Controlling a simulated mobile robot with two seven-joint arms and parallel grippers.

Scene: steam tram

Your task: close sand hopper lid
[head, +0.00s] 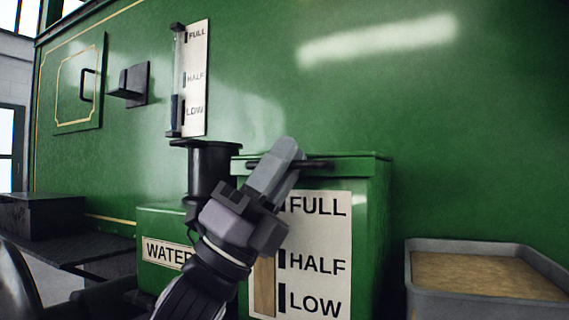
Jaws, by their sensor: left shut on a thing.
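The green sand hopper (372,215) stands against the green tram side, with a white FULL, HALF, LOW gauge plate (328,235) on its front. Its green lid (365,156) lies across the top and looks flat or nearly so; I cannot tell whether it is fully seated. A dark bar handle (318,164) runs along the lid's front edge. My left gripper (284,158) is at this handle, its fingers shut on it and hiding its middle. My right gripper is not in view.
A green WATER box (160,225) with a black filler neck (208,170) stands close left of the hopper. A grey bin of sand (480,275) is at the lower right. A level gauge (191,80) and a small hatch (78,85) are on the tram wall.

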